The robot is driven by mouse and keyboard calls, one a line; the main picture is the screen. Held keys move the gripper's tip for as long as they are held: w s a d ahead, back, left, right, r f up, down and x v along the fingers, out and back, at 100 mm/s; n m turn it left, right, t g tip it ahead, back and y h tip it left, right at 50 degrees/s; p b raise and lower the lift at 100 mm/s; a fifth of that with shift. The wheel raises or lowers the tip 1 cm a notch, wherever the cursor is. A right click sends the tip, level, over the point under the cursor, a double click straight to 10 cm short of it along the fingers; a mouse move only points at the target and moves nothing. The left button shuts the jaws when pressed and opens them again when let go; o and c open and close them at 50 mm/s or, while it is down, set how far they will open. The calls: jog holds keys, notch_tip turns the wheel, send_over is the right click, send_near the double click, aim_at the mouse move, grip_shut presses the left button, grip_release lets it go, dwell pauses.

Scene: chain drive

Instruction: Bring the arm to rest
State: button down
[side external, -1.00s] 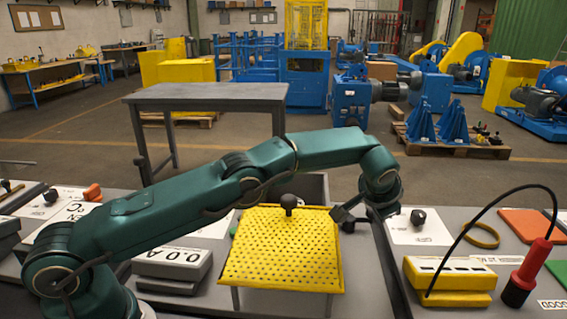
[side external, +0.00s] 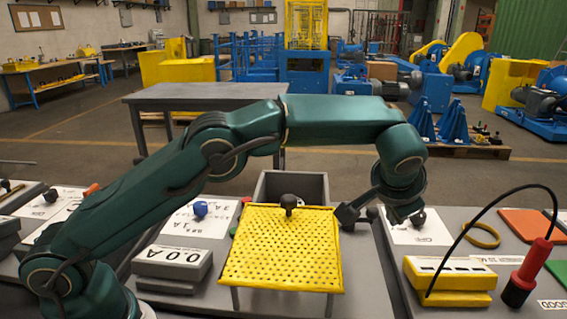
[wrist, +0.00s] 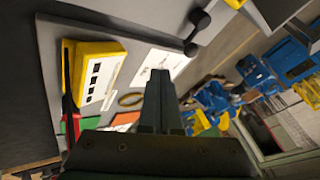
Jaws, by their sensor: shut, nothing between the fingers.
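My gripper (wrist: 158,78) is shut and empty in the wrist view, with its two dark fingers pressed together. A black knob (side external: 289,202) stands on the far part of that stand. The arm's forearm lies roughly level across the middle of the side view. It is clear of the things on the bench.
A yellow tester (side external: 450,278) with a red probe (side external: 527,272) stands at the right; the tester also shows in the wrist view (wrist: 98,75).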

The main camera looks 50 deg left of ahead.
jog(key=s+a+r+n, duration=0.2)
jog(key=s+a+r, duration=0.3)
jog(key=r, duration=0.3)
jog(key=s+a+r+n, duration=0.1)
jog(key=s+a+r, duration=0.4)
jog(key=a+r, duration=0.15)
jog(key=s+a+f+n+h, duration=0.1)
jog(key=s+a, duration=0.1)
jog(key=s, duration=0.8)
jog(key=s+d+f+g+h, duration=0.1)
jog(key=s+d+f, duration=0.1)
jog(key=s+f, duration=0.7)
jog(key=shift+f+n+h, duration=0.25)
jog(key=shift+n+h, duration=0.05)
jog(key=shift+s, duration=0.1)
